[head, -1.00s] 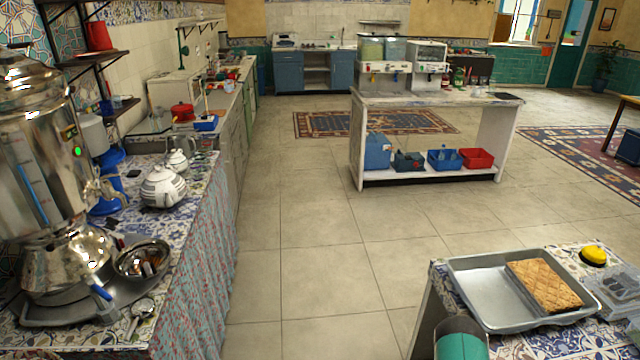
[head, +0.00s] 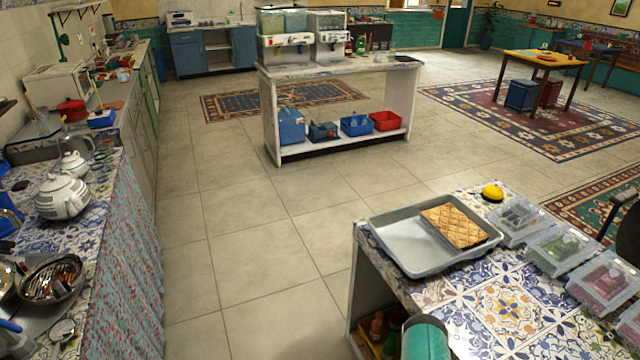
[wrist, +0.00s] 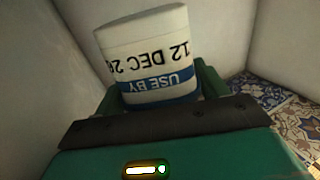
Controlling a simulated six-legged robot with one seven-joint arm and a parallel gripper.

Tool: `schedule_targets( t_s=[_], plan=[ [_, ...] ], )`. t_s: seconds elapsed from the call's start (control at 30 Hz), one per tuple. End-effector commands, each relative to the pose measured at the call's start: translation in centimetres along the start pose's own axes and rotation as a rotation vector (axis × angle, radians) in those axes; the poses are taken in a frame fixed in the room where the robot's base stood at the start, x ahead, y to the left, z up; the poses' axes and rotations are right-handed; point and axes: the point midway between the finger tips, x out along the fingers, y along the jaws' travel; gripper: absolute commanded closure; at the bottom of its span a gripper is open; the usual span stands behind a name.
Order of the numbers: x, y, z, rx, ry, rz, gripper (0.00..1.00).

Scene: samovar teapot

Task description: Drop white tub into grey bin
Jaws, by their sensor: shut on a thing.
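In the wrist view, the white tub (wrist: 150,45) has a blue band and a printed date label that reads upside down. My green gripper (wrist: 158,88) is shut on it, with a finger at each side. The tub is tilted a little in the picture, and its far end is partly out of sight. I cannot make out a grey bin for certain in either view. The tub does not show in the head view, where only a teal part of my arm is at the bottom edge.
Pale walls surround the tub in the wrist view, with patterned tile (wrist: 265,100) at right. In the head view, a grey tray (head: 395,238) with a pastry (head: 455,226) and clear boxes (head: 560,248) stand on a tiled counter (head: 490,305). The floor (head: 250,240) is open.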

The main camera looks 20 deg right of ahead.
Motion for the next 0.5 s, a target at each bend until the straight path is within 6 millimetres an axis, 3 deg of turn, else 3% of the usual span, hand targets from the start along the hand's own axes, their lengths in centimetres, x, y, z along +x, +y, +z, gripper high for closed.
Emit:
schedule_targets(
  t_s=[0.37, 0.4, 0.5],
  plan=[
    [0.02, -0.04, 0.60, 0.000, 0.001, -0.001, 0.57],
    [0.02, -0.04, 0.60, 0.000, 0.001, -0.001, 0.21],
    [0.02, -0.04, 0.60, 0.000, 0.001, -0.001, 0.02]
  ],
)
